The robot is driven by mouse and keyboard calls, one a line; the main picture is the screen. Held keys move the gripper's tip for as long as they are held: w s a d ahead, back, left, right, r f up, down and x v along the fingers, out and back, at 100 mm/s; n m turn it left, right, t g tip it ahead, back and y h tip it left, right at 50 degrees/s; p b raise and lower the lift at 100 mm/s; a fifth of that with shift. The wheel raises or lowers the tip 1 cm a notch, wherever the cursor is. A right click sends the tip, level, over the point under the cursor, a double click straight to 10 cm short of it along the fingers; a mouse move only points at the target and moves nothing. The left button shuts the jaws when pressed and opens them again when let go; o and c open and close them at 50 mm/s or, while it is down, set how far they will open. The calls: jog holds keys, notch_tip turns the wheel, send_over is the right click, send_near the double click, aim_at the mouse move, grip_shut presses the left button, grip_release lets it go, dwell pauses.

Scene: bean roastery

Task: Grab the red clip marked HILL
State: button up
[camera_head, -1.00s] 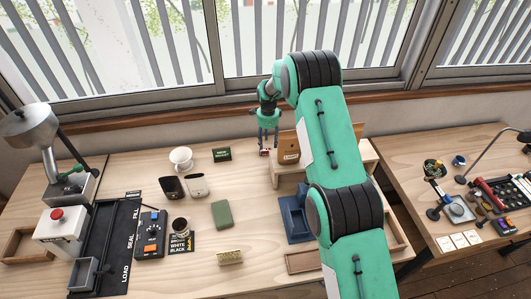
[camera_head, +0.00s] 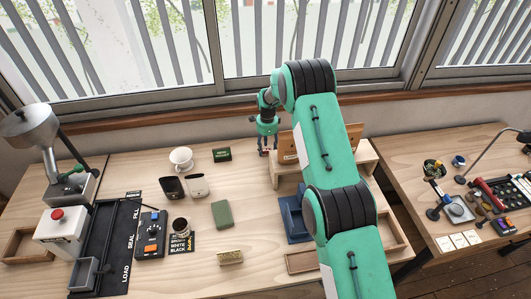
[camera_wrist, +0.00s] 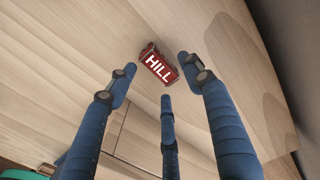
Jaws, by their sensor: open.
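The red clip marked HILL (camera_wrist: 158,65) lies on the wooden bench top, its white lettering facing up in the wrist view. My gripper (camera_wrist: 160,82) is open and empty, with its blue fingers spread around the clip in that view. No finger is seen closing on the clip, and the exact height above the bench is hard to tell. In the head view my gripper (camera_head: 267,147) points down at the back of the bench, left of a small wooden stand. The clip is mostly hidden by the fingers there.
The wooden stand (camera_head: 366,157) with a brown bag is close to the right of my gripper. A dark green box (camera_head: 222,154) and a white cup (camera_head: 181,159) stand to its left. A green block (camera_head: 222,214) lies nearer. The window wall is just behind.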

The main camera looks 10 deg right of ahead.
jog(key=shift+f, duration=0.85)
jog(key=c, duration=0.9)
